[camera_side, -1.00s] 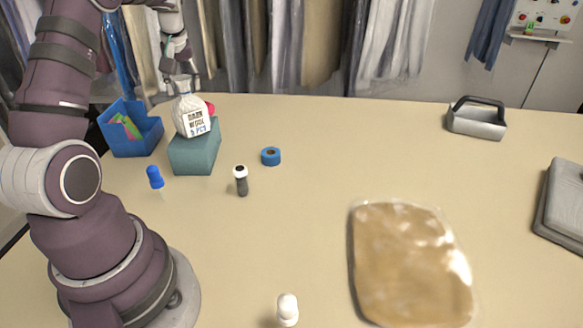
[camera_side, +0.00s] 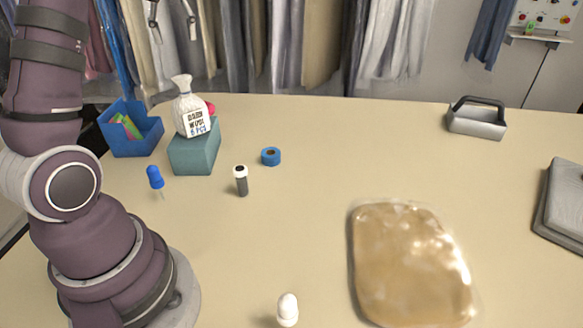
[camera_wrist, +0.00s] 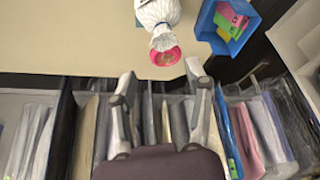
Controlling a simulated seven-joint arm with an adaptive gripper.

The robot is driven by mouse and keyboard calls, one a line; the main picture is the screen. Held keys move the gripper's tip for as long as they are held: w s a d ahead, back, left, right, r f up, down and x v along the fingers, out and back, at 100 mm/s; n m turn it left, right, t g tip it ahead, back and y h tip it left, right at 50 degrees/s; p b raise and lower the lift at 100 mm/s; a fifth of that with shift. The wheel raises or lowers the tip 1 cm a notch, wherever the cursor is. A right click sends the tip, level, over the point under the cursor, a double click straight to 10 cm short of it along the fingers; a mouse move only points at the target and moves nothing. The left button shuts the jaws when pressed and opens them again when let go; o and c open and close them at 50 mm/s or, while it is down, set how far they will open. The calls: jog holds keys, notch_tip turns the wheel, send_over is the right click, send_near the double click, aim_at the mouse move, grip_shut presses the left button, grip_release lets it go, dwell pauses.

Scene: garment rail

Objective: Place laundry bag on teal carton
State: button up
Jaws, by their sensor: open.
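The laundry bag (camera_side: 191,110), white with a tied neck and a printed label, sits upright on top of the teal carton (camera_side: 194,152) at the left of the table. In the wrist view the bag (camera_wrist: 157,12) is at the top edge, and its carton is mostly hidden behind it. My gripper (camera_side: 172,20) is open and empty, above and behind the bag, near the top edge of the side view. In the wrist view my gripper's two fingers (camera_wrist: 160,72) are spread wide, apart from the bag.
A blue bin (camera_side: 146,130) with colourful items stands left of the carton. A red round thing (camera_wrist: 166,57) is beside the bag. A blue-capped dropper (camera_side: 155,178), dark vial (camera_side: 241,181) and blue tape roll (camera_side: 271,156) stand nearby. Garments hang behind the table.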

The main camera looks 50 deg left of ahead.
jog(key=s+d+f+m+t+h, duration=0.2)
jog(key=d+m, duration=0.5)
jog(key=d, duration=0.5)
jog(key=s+d+f+m+t+h, duration=0.2)
jog(key=d+f+m, duration=0.3)
jog(key=d, duration=0.8)
jog(key=s+m, duration=0.1)
jog(key=m, duration=0.1)
jog(key=shift+s+f+m, duration=0.15)
jog(key=shift+s+m, duration=0.15)
